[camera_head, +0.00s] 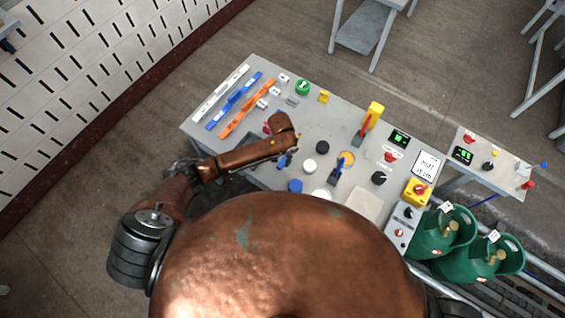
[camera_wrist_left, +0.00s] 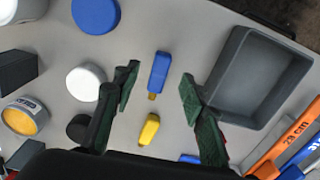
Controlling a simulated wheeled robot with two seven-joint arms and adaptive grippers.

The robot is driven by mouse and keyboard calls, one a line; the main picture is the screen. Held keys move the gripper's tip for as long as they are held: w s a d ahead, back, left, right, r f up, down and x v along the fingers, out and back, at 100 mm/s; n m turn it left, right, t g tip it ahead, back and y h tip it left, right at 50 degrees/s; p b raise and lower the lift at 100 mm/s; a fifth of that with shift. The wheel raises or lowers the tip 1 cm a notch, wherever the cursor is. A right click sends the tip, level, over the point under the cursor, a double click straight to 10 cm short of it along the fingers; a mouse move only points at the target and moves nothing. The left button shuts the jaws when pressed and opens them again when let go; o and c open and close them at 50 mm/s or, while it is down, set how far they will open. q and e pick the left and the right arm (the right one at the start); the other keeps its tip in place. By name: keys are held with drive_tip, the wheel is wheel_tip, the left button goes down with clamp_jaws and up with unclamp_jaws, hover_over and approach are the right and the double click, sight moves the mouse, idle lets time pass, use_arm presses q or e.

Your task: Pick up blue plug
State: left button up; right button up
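The blue plug (camera_wrist_left: 159,71), a small blue block with a gold tip, lies on the grey table top in the left wrist view, between and just beyond my open left fingertips. A small blue piece, probably this plug, shows in the head view (camera_head: 282,162) beside my left gripper (camera_head: 287,151). In the left wrist view my left gripper (camera_wrist_left: 158,95) has its two green fingers wide apart with nothing held between them. A yellow plug (camera_wrist_left: 149,129) lies between the fingers, nearer the palm. My right gripper is not in view.
A grey open tray (camera_wrist_left: 228,62) stands right of the fingers in the wrist view. A white round cap (camera_wrist_left: 86,82), a blue round cap (camera_wrist_left: 96,14) and a black one (camera_wrist_left: 79,128) stand to the left. The table (camera_head: 320,130) carries switches and buttons; green cylinders (camera_head: 437,235) stand at right.

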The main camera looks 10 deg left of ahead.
sight(281, 163)
use_arm(q)
drive_tip(key=shift+w+f+p, duration=0.2)
drive_tip(key=shift+f, duration=1.35)
drive_tip(key=shift+w+f+p, duration=0.15)
drive_tip(key=shift+f, duration=1.35)
drive_tip(key=shift+c, duration=0.7)
clamp_jaws()
